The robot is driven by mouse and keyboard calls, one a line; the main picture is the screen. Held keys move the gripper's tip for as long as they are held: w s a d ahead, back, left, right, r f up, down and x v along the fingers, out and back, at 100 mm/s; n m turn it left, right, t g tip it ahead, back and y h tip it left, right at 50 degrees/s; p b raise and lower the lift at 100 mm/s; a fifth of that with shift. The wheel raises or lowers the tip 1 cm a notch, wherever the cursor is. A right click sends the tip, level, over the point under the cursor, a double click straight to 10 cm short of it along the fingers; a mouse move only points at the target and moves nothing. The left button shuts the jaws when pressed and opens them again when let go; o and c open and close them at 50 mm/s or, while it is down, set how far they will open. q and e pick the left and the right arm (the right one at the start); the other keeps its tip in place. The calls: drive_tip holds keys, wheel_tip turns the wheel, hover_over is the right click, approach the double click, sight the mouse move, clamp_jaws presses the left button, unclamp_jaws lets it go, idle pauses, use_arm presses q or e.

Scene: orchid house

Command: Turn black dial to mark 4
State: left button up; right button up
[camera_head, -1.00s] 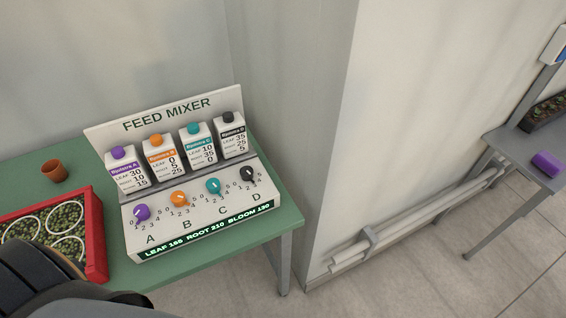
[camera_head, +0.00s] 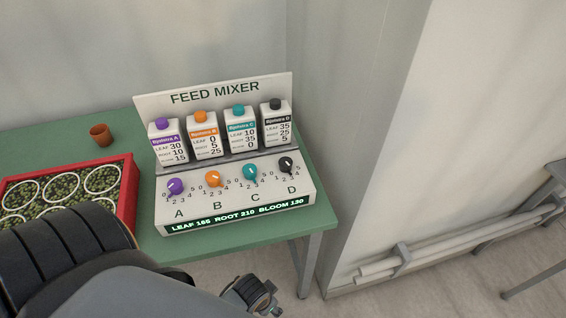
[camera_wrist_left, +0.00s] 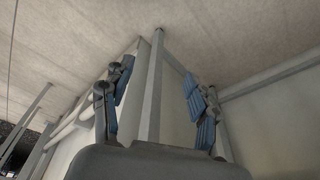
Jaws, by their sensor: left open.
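The black dial (camera_head: 287,165) is the rightmost of the dials on the white feed mixer (camera_head: 235,200), above the letter D. Its pointer is too small to read against its marks. The green display reads LEAF 165, ROOT 210, BLOOM 130. My left gripper (camera_head: 262,298) shows at the bottom of the head view, below and in front of the table's front edge, apart from the dial. In the left wrist view its blue-padded fingers (camera_wrist_left: 157,92) are spread with nothing held between them. My right gripper is not in view.
Purple, orange and teal dials sit left of the black one, with cartons behind. The mixer stands on a green table (camera_head: 150,240). A red tray (camera_head: 128,200) of pots and a brown pot (camera_head: 100,135) are at left. A wall (camera_head: 385,120) and pipes (camera_head: 460,240) are right.

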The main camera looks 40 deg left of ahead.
use_arm(q)
wheel_tip(320, 180, up, 17)
drive_tip(key=w+t+b, duration=0.1)
drive_tip(key=w+b, duration=0.1)
drive_tip(key=w+a+r+m+t+y, duration=0.1)
drive_tip(key=w+a+r+m+t, duration=0.15)
drive_tip(key=w+r+t, duration=0.6)
drive_tip(key=w+a+r+m+t+y, duration=0.1)
drive_tip(key=w+a+r+t, duration=0.25)
drive_tip(key=w+r, duration=0.85)
drive_tip(key=d+r+m+t+h, duration=0.3)
drive_tip(key=d+r+m+h, duration=0.15)
drive_tip(key=r, duration=0.25)
drive_tip(key=d+r+m+t+h, duration=0.3)
drive_tip(key=r+m+h, duration=0.25)
drive_tip(key=r, duration=0.25)
drive_tip(key=s+d+r+m+g+h, duration=0.1)
drive_tip(key=d+r+m+g+h, duration=0.2)
drive_tip(key=d+m+g+h, duration=0.45)
drive_tip(key=m+g+y, duration=1)
drive_tip(key=m+y, duration=0.5)
approach(285, 162)
drive_tip(key=p+x, duration=0.1)
drive_tip(key=x, duration=0.7)
drive_tip(key=shift+f+p, duration=0.15)
drive_tip(key=shift+p, duration=0.2)
